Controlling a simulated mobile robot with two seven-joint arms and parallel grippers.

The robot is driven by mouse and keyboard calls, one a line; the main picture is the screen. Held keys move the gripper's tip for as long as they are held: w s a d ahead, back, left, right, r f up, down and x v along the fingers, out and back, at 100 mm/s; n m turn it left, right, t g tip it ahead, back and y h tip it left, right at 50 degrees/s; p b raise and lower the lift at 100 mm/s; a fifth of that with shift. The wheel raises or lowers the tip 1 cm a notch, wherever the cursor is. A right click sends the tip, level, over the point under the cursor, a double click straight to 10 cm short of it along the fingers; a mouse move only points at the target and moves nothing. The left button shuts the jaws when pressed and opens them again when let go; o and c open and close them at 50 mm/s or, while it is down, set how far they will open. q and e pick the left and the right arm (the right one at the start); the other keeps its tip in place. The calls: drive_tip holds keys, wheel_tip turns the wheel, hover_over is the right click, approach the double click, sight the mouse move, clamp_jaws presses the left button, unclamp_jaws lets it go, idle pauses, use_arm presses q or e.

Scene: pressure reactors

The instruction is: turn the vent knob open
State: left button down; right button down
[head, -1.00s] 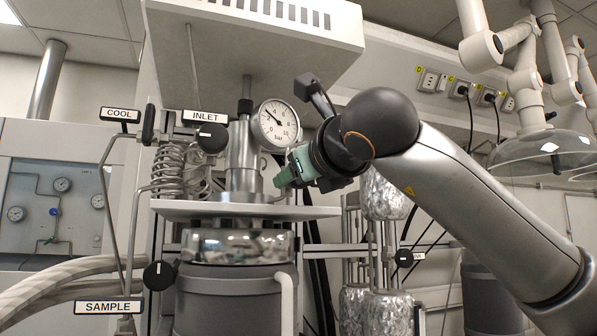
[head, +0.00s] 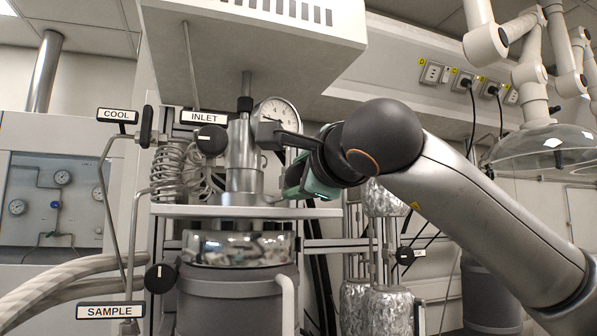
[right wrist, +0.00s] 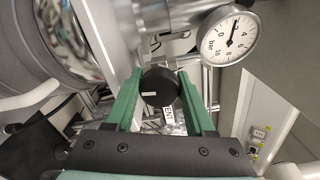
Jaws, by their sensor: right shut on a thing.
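The vent knob (right wrist: 160,88) is a black round knob with a light pointer mark, seen in the right wrist view. A partly readable white label (right wrist: 168,118) is just below it. My right gripper (right wrist: 160,78) has one green finger on each side of the knob and is shut on it. In the head view my right gripper (head: 298,188) is beside the reactor's metal head (head: 243,160), right of it, and hides the vent knob. My left gripper is in neither view.
The pressure gauge (head: 277,113) is close to my gripper; it also shows in the right wrist view (right wrist: 228,38). Black knobs labelled INLET (head: 211,139) and SAMPLE (head: 160,278) are at left. Foil-wrapped columns (head: 378,200) stand behind my arm.

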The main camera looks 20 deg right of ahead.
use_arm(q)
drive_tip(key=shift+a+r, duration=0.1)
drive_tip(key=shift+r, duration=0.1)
use_arm(e)
drive_tip(key=shift+n, duration=0.7)
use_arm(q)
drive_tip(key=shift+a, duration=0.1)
use_arm(e)
drive_tip(key=shift+c, duration=1.3)
unclamp_jaws()
drive_tip(key=shift+s, duration=0.1)
drive_tip(key=shift+s, duration=0.3)
use_arm(q)
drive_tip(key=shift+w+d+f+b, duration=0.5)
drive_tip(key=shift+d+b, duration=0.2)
drive_tip(key=shift+b, duration=0.4)
use_arm(e)
drive_tip(key=s, duration=1.1)
drive_tip(key=shift+s+d, duration=0.2)
drive_tip(key=shift+s, duration=0.2)
